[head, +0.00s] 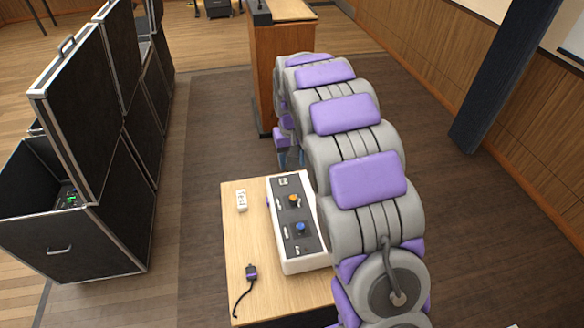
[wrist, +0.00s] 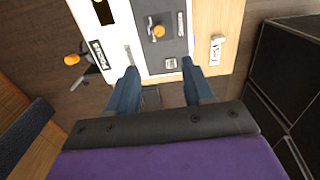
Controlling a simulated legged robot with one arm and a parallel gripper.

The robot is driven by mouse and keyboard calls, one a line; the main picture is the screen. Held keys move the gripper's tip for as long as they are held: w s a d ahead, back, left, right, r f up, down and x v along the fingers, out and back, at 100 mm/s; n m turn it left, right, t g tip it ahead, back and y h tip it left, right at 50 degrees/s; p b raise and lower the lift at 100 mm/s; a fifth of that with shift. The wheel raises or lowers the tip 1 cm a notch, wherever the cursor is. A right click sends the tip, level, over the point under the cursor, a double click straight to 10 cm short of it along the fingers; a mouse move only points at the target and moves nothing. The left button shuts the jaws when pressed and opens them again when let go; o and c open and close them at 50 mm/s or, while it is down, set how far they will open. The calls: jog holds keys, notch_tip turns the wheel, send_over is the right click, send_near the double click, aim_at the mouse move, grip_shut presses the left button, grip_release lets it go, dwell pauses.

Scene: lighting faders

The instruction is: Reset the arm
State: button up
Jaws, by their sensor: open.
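A white console (head: 305,262) with a dark face lies on a small wooden table (head: 238,285) in the head view. Its face carries an orange knob (head: 294,198), a blue knob (head: 300,227) and slots. My arm stretches away over the console's right side and hides part of it. My gripper (head: 290,158) is small and partly hidden beyond the console's far end. In the wrist view my gripper (wrist: 159,66) is open, with nothing between its two blue fingers. The console (wrist: 115,30) and its orange knob (wrist: 158,31) show beyond the fingertips.
A small white labelled block (head: 241,200) and a dark plug with a cable (head: 250,271) lie on the table. Black cases (head: 85,110) stand left, a wooden lectern (head: 262,60) behind, and a dark pillar (head: 502,80) right. Floor between cases and table is clear.

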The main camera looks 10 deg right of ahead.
jog(key=shift+r, duration=0.3)
jog(key=s+r+b, duration=0.1)
jog(key=s+r, duration=0.3)
jog(key=s, duration=0.6)
jog(key=s+r, duration=0.3)
jog(key=s, duration=0.7)
jog(key=s+f+g+b, duration=0.1)
jog(key=s, duration=2.1)
jog(key=shift+s+f+g, duration=0.15)
jog(key=shift+f+g, duration=0.25)
